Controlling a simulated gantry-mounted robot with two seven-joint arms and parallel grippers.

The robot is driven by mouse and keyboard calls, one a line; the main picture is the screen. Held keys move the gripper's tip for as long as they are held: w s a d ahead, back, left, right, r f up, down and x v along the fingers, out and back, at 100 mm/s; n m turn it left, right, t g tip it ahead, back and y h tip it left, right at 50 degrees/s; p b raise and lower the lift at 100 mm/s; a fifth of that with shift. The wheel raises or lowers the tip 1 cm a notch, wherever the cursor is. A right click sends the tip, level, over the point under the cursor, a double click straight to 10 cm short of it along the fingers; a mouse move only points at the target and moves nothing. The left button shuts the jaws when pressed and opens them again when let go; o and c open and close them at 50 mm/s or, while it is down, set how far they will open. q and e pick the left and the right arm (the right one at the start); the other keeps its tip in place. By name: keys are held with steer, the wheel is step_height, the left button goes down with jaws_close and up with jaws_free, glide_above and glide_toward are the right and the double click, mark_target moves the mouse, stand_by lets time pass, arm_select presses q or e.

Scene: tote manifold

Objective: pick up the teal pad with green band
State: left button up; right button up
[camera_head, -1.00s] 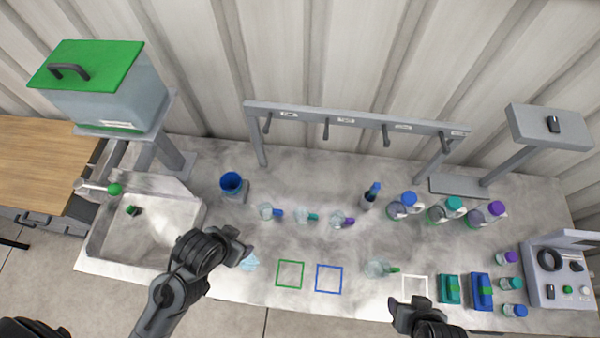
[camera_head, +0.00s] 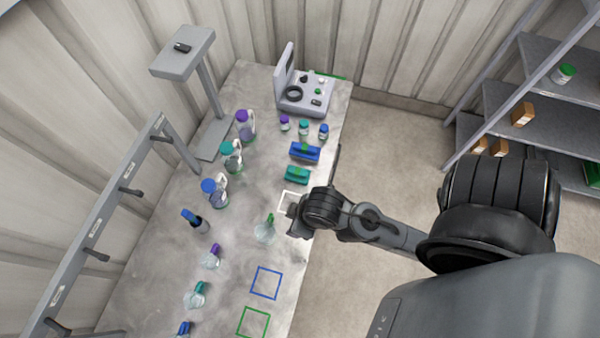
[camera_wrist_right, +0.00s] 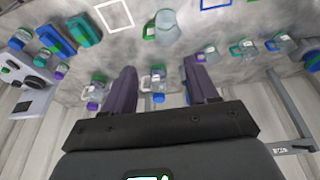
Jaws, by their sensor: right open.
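The teal pad with a green band (camera_head: 297,175) lies on the bench between the blue pad (camera_head: 305,152) and a white outlined square (camera_head: 286,200). It also shows at the upper left of the right wrist view (camera_wrist_right: 84,31). My right gripper (camera_head: 292,222) is near the bench's edge beside the white square, apart from the pad. In the right wrist view its fingers (camera_wrist_right: 160,80) are spread with nothing held between them. My left gripper is not in view.
Larger jugs (camera_head: 231,158) and a hook rack (camera_head: 110,225) line the wall side.

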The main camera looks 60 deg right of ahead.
stand_by(0.3)
steer(key=o, duration=0.7)
steer(key=shift+o, duration=0.4)
steer(key=shift+d, duration=0.1)
